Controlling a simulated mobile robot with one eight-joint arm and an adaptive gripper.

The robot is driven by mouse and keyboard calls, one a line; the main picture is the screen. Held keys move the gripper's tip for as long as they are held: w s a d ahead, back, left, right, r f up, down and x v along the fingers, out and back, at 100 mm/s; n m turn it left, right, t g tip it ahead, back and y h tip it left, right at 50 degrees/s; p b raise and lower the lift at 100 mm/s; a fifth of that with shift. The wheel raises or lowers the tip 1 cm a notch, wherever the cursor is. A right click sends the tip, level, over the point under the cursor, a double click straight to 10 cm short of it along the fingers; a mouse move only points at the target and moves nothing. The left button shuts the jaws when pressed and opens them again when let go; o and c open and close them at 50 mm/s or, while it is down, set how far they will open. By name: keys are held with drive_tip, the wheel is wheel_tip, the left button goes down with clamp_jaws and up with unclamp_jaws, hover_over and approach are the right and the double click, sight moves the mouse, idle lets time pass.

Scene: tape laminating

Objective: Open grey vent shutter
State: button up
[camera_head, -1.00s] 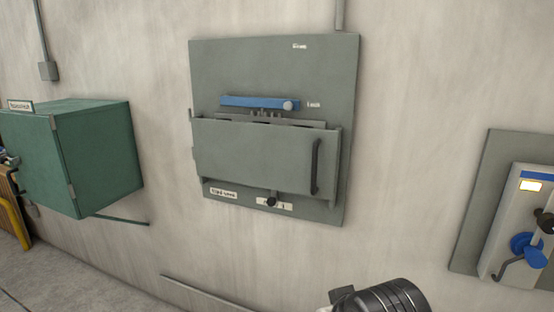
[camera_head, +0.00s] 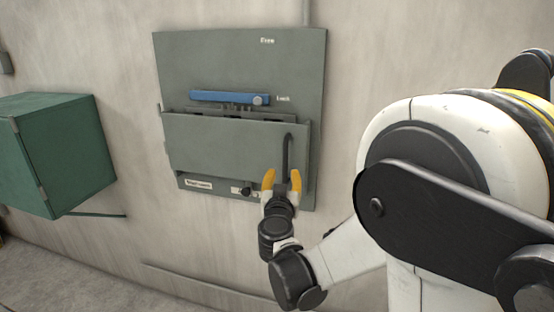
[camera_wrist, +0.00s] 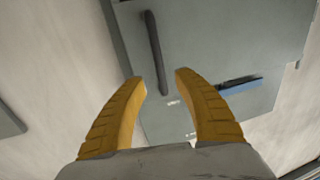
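The grey vent shutter (camera_head: 225,146) is a flat panel on a grey backplate (camera_head: 290,60) fixed to the wall. A dark vertical bar handle (camera_head: 287,153) is at its right side. A blue lever (camera_head: 228,97) lies level above the shutter, with a "Lock" label at its right end. My gripper (camera_head: 282,180) has yellow fingers and is in front of the handle's lower end. In the wrist view the fingers (camera_wrist: 160,82) are spread apart with nothing between them. The handle (camera_wrist: 155,50) shows beyond the fingertips, slightly left of centre. The blue lever (camera_wrist: 240,86) is at the right there.
A green box (camera_head: 58,150) is mounted on the wall at the left. A small dark knob (camera_head: 245,190) and a white label (camera_head: 199,184) are below the shutter. A pipe or rail (camera_head: 200,285) runs low along the wall. My arm fills the right side.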

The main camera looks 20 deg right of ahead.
sight(285, 161)
drive_tip(key=b+x, duration=0.2)
drive_tip(key=x, duration=0.7)
drive_tip(key=shift+w+d, duration=0.2)
drive_tip(key=shift+w, duration=0.05)
clamp_jaws()
